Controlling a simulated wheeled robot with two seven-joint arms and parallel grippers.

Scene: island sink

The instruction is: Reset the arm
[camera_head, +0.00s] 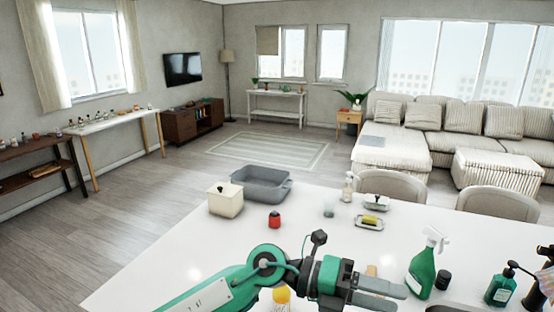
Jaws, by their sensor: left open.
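My left arm, green and grey, comes in from the bottom left and reaches over the white island counter (170,247). My left gripper (402,297) is at the lower middle right, its two grey fingers pointing right and apart, with nothing seen between them. It is left of a green spray bottle (422,272). A small tan item (371,270) shows just behind the gripper and is partly hidden. A yellow-topped bottle (281,296) stands partly behind my arm. My right gripper does not show.
A grey basin (262,190), a cream box (225,203) and a red jar (274,220) stand at the back left of the counter. A dish with a yellow sponge (369,221) lies behind the gripper. A green soap bottle (500,289) is at the right. The front left counter is clear.

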